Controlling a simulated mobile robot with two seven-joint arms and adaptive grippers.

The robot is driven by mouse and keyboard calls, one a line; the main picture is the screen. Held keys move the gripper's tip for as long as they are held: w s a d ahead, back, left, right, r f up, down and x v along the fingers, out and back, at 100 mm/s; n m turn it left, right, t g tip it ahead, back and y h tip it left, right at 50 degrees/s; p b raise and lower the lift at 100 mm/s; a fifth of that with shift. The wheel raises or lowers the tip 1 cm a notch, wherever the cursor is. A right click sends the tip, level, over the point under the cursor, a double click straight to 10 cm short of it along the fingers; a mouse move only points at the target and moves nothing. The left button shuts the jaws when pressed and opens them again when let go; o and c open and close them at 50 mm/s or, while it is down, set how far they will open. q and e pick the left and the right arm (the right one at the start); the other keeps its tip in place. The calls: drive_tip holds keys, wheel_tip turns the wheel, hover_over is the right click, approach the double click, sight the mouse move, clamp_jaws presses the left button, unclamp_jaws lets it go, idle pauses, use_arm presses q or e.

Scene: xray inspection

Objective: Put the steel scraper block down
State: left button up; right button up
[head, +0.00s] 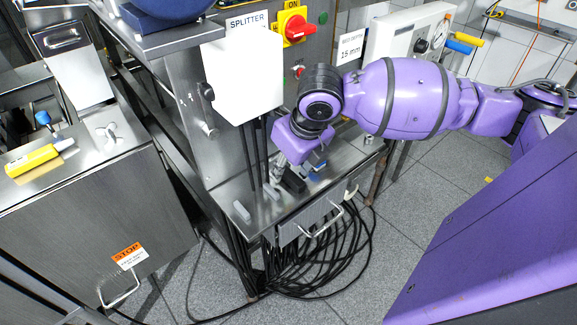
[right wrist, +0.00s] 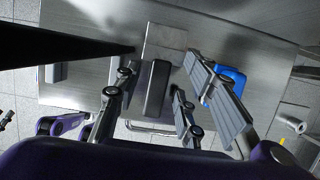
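The steel scraper block, a dark grey oblong bar (right wrist: 157,88), rests on the steel table between the fingers of my right gripper (right wrist: 165,105). In the right wrist view both fingers are spread, with a visible gap on each side of the bar. In the head view my right gripper (head: 283,172) is low over the table, and a dark block (head: 293,183) shows beside its fingers. Its contact with the table is partly hidden there. My left gripper is in neither view.
A smaller grey block (head: 241,211) stands at the left of the table (head: 258,222). A blue item (right wrist: 231,76) lies right of the fingers. The white splitter box (head: 242,75) is close above left. Black cables (head: 320,262) hang below the table.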

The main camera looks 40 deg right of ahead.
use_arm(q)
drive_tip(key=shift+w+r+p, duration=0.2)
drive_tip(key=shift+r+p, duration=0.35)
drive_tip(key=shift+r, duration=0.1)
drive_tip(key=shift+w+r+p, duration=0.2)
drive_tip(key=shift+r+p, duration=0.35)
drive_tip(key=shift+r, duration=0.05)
use_arm(e)
drive_tip(key=v, duration=1.2)
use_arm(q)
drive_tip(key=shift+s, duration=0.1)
